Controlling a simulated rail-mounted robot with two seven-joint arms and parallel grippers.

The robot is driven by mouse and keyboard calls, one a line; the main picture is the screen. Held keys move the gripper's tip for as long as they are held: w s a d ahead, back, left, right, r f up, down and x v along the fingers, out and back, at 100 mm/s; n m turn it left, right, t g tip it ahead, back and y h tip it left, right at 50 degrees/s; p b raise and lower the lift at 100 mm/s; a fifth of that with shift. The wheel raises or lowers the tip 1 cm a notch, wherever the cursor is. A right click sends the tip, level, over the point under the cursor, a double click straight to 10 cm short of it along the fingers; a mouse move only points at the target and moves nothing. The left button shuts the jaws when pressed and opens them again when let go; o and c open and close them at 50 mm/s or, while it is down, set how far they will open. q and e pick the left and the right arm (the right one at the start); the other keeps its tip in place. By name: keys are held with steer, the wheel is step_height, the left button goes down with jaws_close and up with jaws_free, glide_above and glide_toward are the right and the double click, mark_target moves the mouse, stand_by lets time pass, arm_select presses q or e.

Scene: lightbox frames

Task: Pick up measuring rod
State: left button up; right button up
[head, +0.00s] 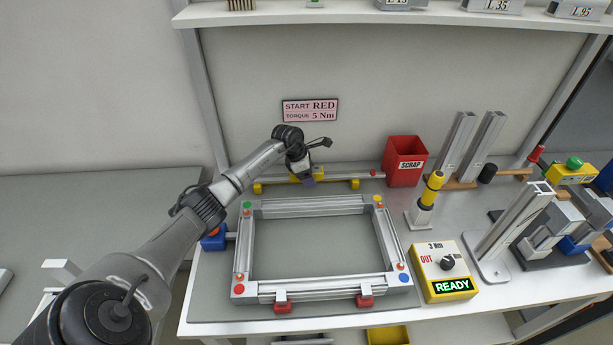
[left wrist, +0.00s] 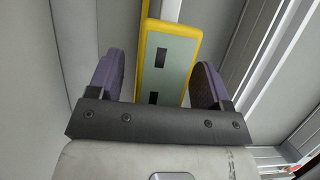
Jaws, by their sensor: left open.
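The measuring rod (head: 338,178) is a long thin grey bar lying across the back of the bench, held up by yellow supports. A yellow-framed block with a grey-green face and two dark windows (left wrist: 168,70) is on it. My left gripper (head: 307,181) is over the block, hiding part of it in the head view. In the left wrist view the open purple fingers (left wrist: 160,78) stand either side of the block, with a gap visible at each side. Whether the fingertips reach below its top face I cannot tell. My right gripper is not in view.
An aluminium frame (head: 315,207) with coloured corner dots lies in front of the rod. A red scrap bin (head: 404,162) stands close to the rod's right end. A yellow READY box (head: 442,270), a yellow-black tool (head: 430,192) and upright profiles (head: 455,145) occupy the right side.

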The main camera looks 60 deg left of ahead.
arm_select(q)
steer(key=shift+f, duration=0.25)
stand_by(0.3)
steer(key=c, duration=1.2)
